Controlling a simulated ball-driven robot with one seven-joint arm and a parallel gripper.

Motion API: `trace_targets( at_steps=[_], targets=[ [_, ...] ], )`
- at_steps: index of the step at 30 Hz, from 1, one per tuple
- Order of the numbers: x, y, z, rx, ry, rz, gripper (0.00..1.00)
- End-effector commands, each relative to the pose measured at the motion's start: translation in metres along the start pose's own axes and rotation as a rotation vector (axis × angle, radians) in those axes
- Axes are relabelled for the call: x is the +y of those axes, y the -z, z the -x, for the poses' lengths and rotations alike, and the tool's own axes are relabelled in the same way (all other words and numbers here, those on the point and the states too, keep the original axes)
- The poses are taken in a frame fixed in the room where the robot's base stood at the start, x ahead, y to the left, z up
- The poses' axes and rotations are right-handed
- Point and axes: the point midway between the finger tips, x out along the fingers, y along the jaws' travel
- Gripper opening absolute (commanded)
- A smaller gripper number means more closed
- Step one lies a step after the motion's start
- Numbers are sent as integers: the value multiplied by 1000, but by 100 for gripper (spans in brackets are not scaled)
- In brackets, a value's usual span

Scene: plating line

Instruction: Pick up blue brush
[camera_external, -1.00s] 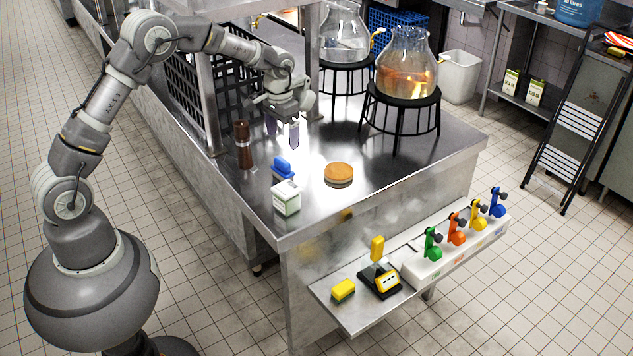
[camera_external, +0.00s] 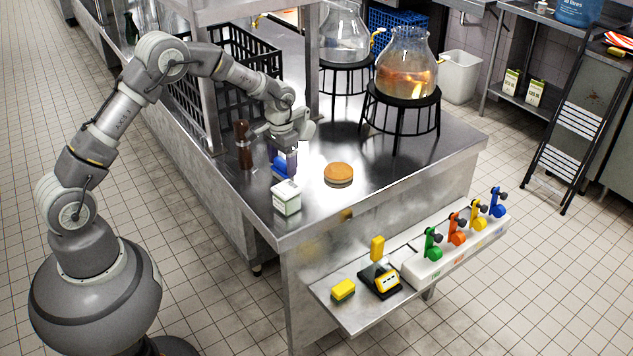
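The blue brush (camera_external: 279,171) lies on the steel counter, just behind a small white box with a green label. My gripper (camera_external: 283,158) is down at the brush, its fingers pointing downward. One finger overlaps the brush in this view and partly hides it. I cannot tell whether the fingers touch the brush or have closed on it.
The white box (camera_external: 286,198) stands close in front of the brush. A brown pepper mill (camera_external: 243,145) stands to the left, and a round bun-like item (camera_external: 339,174) lies to the right. Glass jars on black stands (camera_external: 402,98) are farther back right.

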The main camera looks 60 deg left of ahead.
Motion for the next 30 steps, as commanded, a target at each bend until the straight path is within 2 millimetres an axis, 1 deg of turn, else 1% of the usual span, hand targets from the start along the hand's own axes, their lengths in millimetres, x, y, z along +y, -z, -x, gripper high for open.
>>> trace_targets(
  at_steps=[1, 2, 11, 14, 20, 23, 26, 30],
  targets=[
    [0, 0, 0, 0, 0, 0, 50],
    [0, 0, 0, 0, 0, 0, 47],
    [0, 0, 3, 1, 0, 0, 47],
    [0, 0, 10, 1, 0, 0, 47],
    [0, 0, 38, 2, 0, 1, 47],
    [0, -16, 40, -1, 0, 0, 47],
    [-1, -41, 42, -1, 0, 0, 47],
    [-2, -82, 46, -1, 1, 0, 47]
  ],
)
